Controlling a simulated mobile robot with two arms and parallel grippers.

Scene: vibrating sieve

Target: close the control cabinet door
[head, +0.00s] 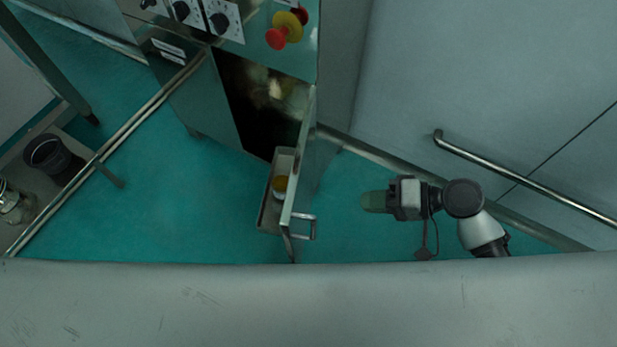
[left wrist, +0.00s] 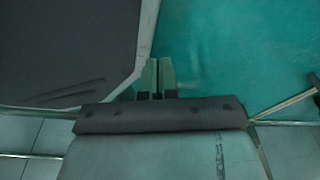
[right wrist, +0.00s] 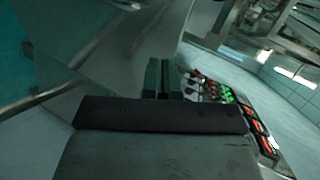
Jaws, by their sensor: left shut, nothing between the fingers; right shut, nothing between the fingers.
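The control cabinet (head: 240,85) is at the top centre of the head view, with a dark opening in its front. Its door (head: 304,155) stands open, seen nearly edge-on, and swings out toward the bottom of the view. A metal handle (head: 303,227) is at the door's free end. My right gripper (head: 374,201) is right of the door, apart from it, pointing left toward it. Its fingers are closed together and empty in the right wrist view (right wrist: 163,78). My left gripper (left wrist: 158,76) shows only in the left wrist view, shut and empty over the floor.
A tray (head: 268,213) with an orange-yellow item (head: 280,184) is left of the door. Red and yellow knobs (head: 283,34) stick out above the cabinet opening. A long rail (head: 520,181) is at right. A dark bucket (head: 48,153) stands far left.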

